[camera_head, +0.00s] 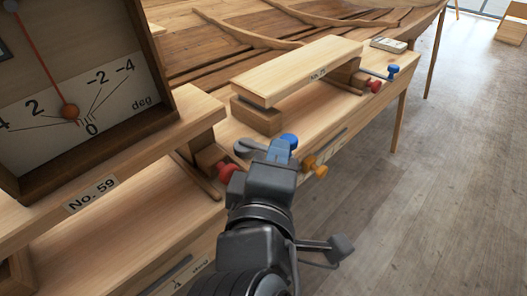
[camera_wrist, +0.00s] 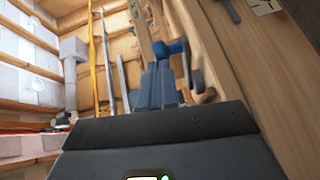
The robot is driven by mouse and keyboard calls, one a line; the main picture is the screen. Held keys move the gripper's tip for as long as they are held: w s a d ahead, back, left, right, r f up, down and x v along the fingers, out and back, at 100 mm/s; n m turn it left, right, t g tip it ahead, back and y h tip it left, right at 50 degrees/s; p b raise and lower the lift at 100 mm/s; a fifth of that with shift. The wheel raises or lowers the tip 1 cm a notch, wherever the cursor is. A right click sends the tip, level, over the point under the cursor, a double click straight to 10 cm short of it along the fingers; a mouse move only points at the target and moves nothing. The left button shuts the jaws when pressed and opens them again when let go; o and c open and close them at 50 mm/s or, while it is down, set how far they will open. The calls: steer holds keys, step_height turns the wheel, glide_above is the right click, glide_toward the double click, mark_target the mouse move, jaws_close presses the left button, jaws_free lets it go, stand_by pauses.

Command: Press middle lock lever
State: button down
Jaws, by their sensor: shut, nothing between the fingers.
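My gripper (camera_head: 279,152) is shut and empty. Its fingertips are at the blue lever knob (camera_head: 290,140) on the side of the near wooden stand. In the wrist view the closed fingers (camera_wrist: 158,80) point up at the blue knob (camera_wrist: 170,47); I cannot tell whether they touch it. A red knob (camera_head: 228,172) lies left of my gripper and an orange knob (camera_head: 317,167) right of it. A grey rounded piece (camera_head: 249,149) shows just left of the fingertips. The shafts of these levers are partly hidden by my gripper, and I cannot tell which is the middle one.
A wooden dial box (camera_head: 110,148) marked in degrees stands at left above a plate reading No. 59 (camera_head: 91,194). A farther stand (camera_head: 300,68) has another blue knob (camera_head: 393,72) and red knob (camera_head: 374,86). The planked hull (camera_head: 230,40) lies behind. Open floor (camera_head: 440,190) is at right.

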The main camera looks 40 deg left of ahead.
mark_target(294, 144)
steer(key=w+p, duration=0.1)
steer(key=w, duration=0.1)
steer(key=w+p, duration=0.1)
steer(key=shift+w+d+p, duration=0.25)
steer(key=shift+w+p, duration=0.05)
steer(key=shift+d+p+x, duration=0.25)
steer(key=shift+p+x, duration=0.4)
steer(key=shift+x, duration=0.7)
steer(key=shift+w+r, duration=0.2)
steer(key=shift+w, duration=0.05)
